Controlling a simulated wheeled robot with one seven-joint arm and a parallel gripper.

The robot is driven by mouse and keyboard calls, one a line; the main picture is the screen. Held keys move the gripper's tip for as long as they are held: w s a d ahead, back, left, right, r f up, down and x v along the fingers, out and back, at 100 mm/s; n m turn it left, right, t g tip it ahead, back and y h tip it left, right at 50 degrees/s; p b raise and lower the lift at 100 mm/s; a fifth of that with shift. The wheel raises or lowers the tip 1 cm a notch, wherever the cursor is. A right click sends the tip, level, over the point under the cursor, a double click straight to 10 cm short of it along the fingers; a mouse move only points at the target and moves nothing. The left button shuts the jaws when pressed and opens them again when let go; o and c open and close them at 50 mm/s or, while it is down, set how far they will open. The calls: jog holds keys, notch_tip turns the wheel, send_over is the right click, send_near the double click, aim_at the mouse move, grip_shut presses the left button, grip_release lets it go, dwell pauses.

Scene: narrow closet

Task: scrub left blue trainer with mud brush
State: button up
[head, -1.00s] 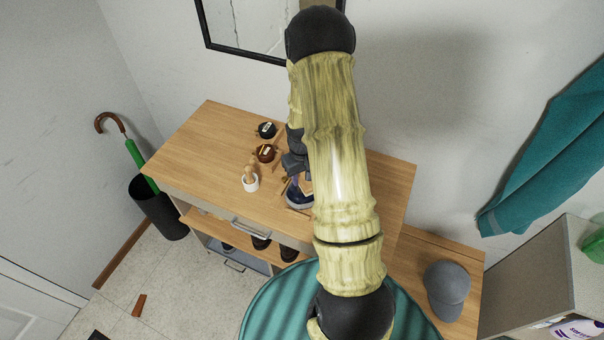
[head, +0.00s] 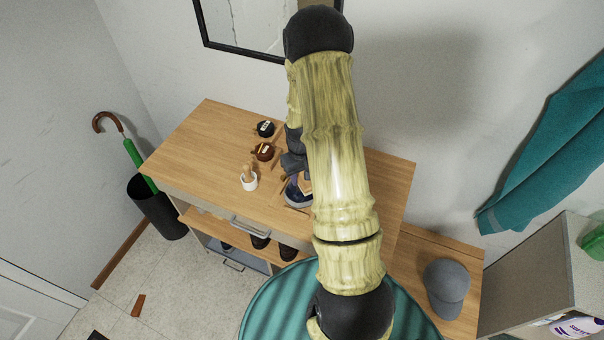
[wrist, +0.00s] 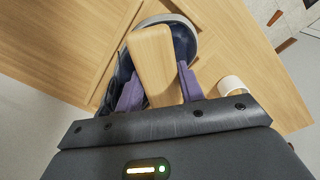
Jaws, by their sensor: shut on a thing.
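My gripper (wrist: 160,92) has its two purple fingers closed on the pale wooden mud brush (wrist: 153,55). The brush covers the middle of a dark blue trainer (wrist: 182,38) with a pale sole rim, on the wooden top. Dark blue shows on both sides of the brush; I cannot tell if this is one shoe or two. The bristles are hidden, so contact with the shoe cannot be told. In the head view the blue trainer (head: 296,198) lies below my gripper (head: 300,178), partly covered by my arm.
On the wooden cabinet (head: 205,140) left of the trainer stand a white cup (head: 249,182) with a wooden-handled thing, a brown tin (head: 264,151) and a black tin (head: 265,129). A grey cap (head: 447,288) lies on the lower bench at right. The cabinet's left end is clear.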

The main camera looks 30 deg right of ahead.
jog(key=shift+f+b, duration=0.35)
jog(key=shift+f, duration=0.25)
jog(key=shift+s+d+r, duration=0.15)
jog(key=shift+s+d, duration=0.8)
jog(key=shift+s, duration=0.3)
jog(key=shift+w+a+r, duration=0.1)
jog(key=shift+w+a, duration=0.85)
jog(key=shift+w, duration=0.3)
jog(key=shift+w, duration=0.1)
jog(key=shift+w+a, duration=0.95)
jog(key=shift+w, duration=0.15)
